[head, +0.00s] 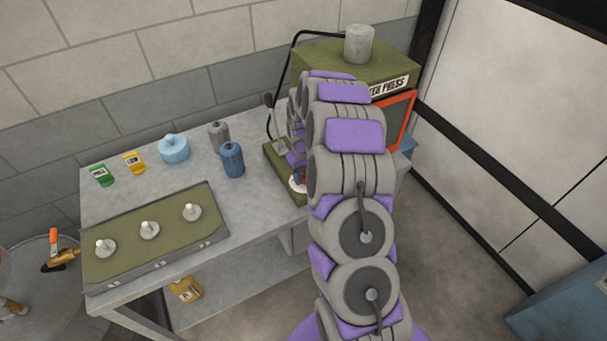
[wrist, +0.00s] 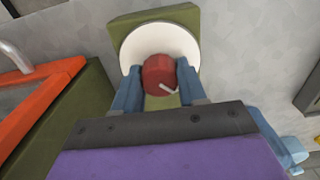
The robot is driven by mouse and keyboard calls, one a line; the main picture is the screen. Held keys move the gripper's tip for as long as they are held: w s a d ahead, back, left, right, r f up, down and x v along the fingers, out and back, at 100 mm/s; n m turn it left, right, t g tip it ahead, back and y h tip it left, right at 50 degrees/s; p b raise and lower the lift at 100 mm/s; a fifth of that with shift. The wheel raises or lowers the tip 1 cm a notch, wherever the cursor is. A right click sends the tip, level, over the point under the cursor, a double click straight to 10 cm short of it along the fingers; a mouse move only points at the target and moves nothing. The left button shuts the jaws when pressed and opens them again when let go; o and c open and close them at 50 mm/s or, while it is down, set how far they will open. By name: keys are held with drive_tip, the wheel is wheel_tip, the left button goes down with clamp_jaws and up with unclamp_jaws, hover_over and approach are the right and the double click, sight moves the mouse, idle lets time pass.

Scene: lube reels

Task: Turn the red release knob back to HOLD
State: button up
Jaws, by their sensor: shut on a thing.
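In the wrist view, the red release knob (wrist: 158,74) sits in front of a round white dial plate (wrist: 130,48) on an olive base (wrist: 195,14). A pale pointer mark on the knob points toward the lower right of the picture. My gripper (wrist: 158,88) has its two blue fingers on either side of the knob, shut on it. No HOLD label can be read. In the head view my arm hides most of the knob and gripper; a little of the white plate (head: 294,184) shows beside the arm.
The olive press (head: 345,62) with an orange frame (head: 408,120) stands behind my arm. Blue and grey bottles (head: 232,160), a light blue pot (head: 173,150) and small green and yellow containers stand on the table. An olive tray (head: 150,262) with three knobbed pegs lies at the front left.

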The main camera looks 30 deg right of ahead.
sight(304, 174)
drive_tip(key=o, duration=1.1)
drive_tip(key=shift+c, duration=0.2)
drive_tip(key=shift+r, duration=0.15)
wheel_tip(304, 174, up, 17)
drive_tip(key=p, duration=0.1)
